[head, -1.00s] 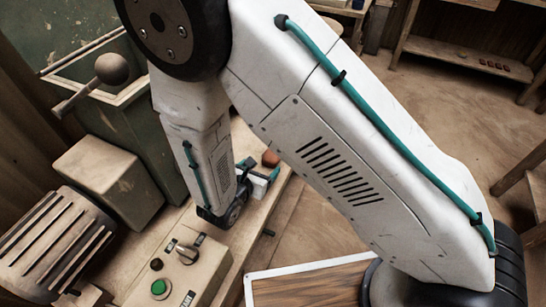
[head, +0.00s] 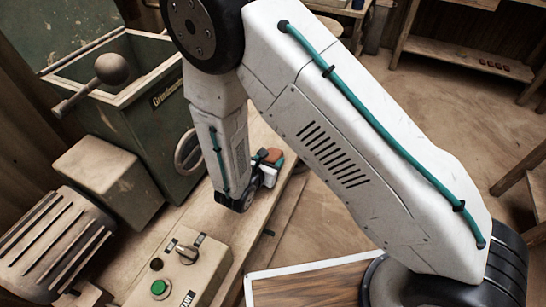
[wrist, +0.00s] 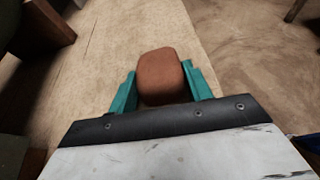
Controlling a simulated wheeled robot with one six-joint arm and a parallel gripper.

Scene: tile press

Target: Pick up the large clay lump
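The large clay lump is a reddish-brown rounded block. In the wrist view the lump (wrist: 161,76) sits between the two teal fingers of my gripper (wrist: 161,84). It fills nearly all of the space between them, and I see no clear gap on either side. Whether the fingers press on it cannot be told. In the head view my gripper (head: 268,170) is low over the wooden bench, with the lump (head: 270,155) showing at its fingers. The lump's underside is hidden, so I cannot tell whether it rests on the bench.
The bench (head: 205,235) carries a control box (head: 185,270) with a green button and a knob. A dark green machine (head: 150,110) with a ball-ended lever (head: 112,68) stands behind at left. A white-edged wooden panel (head: 310,285) is at the front. Open floor lies right.

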